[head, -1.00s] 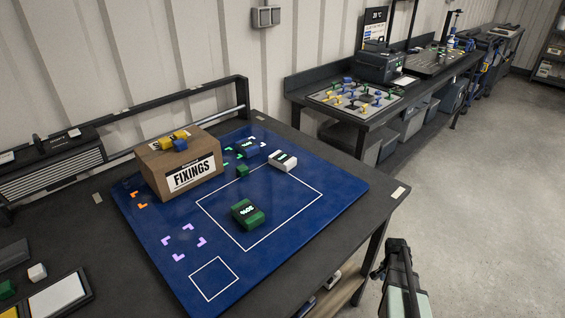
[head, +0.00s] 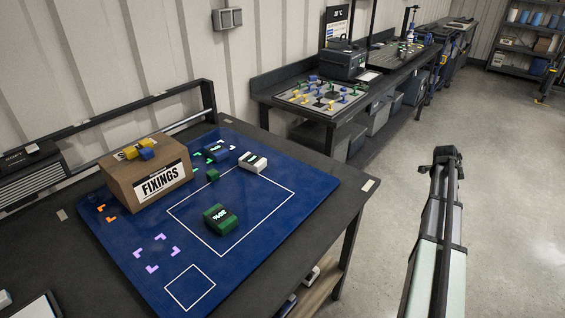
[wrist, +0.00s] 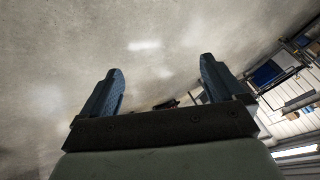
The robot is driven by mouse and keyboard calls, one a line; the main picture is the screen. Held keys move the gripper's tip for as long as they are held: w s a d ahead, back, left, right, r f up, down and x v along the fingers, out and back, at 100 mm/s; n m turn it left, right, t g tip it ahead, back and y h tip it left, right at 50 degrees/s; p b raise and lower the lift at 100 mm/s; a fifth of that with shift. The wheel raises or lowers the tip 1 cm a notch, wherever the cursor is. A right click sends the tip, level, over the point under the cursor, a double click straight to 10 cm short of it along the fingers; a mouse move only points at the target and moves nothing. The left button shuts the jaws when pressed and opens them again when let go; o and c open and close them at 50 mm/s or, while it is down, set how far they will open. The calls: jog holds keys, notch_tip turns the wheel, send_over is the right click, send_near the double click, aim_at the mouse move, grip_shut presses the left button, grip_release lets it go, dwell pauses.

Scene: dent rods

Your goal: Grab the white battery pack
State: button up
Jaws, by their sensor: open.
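The white battery pack (head: 252,163) is a small white block with a dark label. It lies on the blue mat (head: 262,226), at the far edge of the large white outlined square. My gripper (head: 446,154) is raised over the floor to the right of the table, well apart from the pack. In the wrist view my gripper (wrist: 158,92) has its two blue fingers spread with nothing between them. The wrist view faces the floor and room, and the pack cannot be made out there.
A green pack (head: 220,219) lies inside the large square. Blue and green blocks (head: 217,154) sit left of the white pack. A cardboard FIXINGS box (head: 148,176) with yellow and blue pieces on top stands at the mat's left. The mat's right side is clear.

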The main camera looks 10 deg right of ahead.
jog(key=w+a+r+m+y, duration=0.1)
jog(key=w+a+r, duration=0.4)
jog(key=a, duration=0.6)
jog(key=w+a+r+m+y, duration=0.1)
jog(key=w+a+r, duration=0.1)
jog(key=w+a, duration=0.65)
jog(key=w+a+r+m+y, duration=0.1)
jog(key=w+a+r, duration=0.3)
jog(key=a, duration=0.9)
jog(key=s+a+r+g+y, duration=0.1)
jog(key=a+r, duration=0.2)
jog(key=a, duration=1.1)
jog(key=a+r+y, duration=0.1)
jog(key=a+r, duration=0.2)
jog(key=a, duration=1)
jog(key=s+a+r+g+y, duration=0.1)
jog(key=a+r+y, duration=0.15)
jog(key=a, duration=1.15)
send_over(252, 159)
jog(key=shift+h, duration=0.45)
jog(key=f, duration=0.8)
jog(key=shift+w+a, duration=0.1)
jog(key=shift+a, duration=0.1)
jog(key=shift+d+f, duration=0.15)
jog(key=shift+f, duration=1.25)
jog(key=shift+d+f, duration=0.1)
jog(key=shift+f, duration=1.25)
jog(key=c, duration=1.3)
jog(key=shift+r, duration=0.1)
